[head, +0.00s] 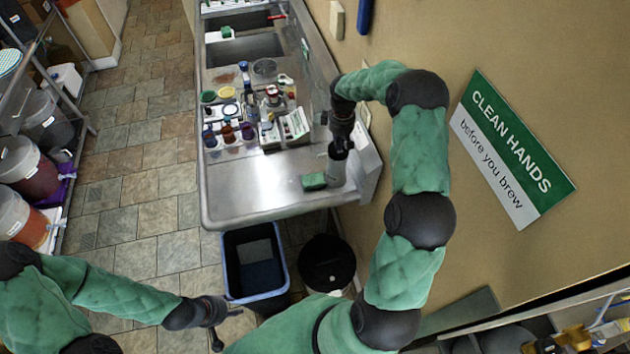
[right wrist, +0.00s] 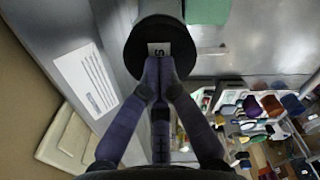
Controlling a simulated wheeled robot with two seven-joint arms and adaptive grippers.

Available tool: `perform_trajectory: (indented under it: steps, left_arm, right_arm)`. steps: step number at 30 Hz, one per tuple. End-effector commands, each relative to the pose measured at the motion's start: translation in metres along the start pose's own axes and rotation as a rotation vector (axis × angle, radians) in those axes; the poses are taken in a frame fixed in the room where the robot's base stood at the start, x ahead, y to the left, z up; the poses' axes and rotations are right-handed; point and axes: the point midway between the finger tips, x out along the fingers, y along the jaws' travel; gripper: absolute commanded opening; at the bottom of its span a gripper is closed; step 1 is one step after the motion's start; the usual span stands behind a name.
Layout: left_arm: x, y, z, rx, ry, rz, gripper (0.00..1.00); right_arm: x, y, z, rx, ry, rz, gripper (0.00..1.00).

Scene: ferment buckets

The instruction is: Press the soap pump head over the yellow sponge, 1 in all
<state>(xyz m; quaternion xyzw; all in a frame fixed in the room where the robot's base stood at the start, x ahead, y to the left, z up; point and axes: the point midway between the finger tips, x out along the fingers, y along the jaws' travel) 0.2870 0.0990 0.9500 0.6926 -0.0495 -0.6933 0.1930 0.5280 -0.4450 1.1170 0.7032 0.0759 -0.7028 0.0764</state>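The soap bottle (head: 337,172) stands at the front right of the steel counter, pale with a dark top. A small green-topped block (head: 314,181), apparently the sponge, lies just left of it; no yellow shows. Its green face also shows in the right wrist view (right wrist: 207,11). My right gripper (head: 340,148) is directly over the bottle, pointing down. In the right wrist view its fingertips (right wrist: 160,77) meet at the edge of the bottle's round black top (right wrist: 150,38); contact is unclear and the nozzle is hidden. My left gripper (head: 222,325) is open and empty, low, away from the counter.
Trays with several small bottles and jars (head: 240,115) stand behind the sponge on the counter (head: 250,190). A blue-rimmed bin (head: 255,262) and black bin (head: 327,264) stand below. The counter's front left is clear.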

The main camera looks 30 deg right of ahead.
Motion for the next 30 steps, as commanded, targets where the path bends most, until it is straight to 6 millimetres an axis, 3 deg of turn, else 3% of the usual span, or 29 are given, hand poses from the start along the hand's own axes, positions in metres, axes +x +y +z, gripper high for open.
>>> perform_trajectory:
  steps: [15,30]
  left_arm:
    - [-0.012,0.004,0.0,0.0,0.0,0.0,0.4]
    - [-0.012,0.004,0.0,0.0,0.0,0.0,0.4]
  right_arm:
    - [-0.026,0.0,0.0,-0.001,-0.001,-0.001,0.0]
    - [-0.028,0.0,0.0,-0.001,-0.001,-0.001,0.0]
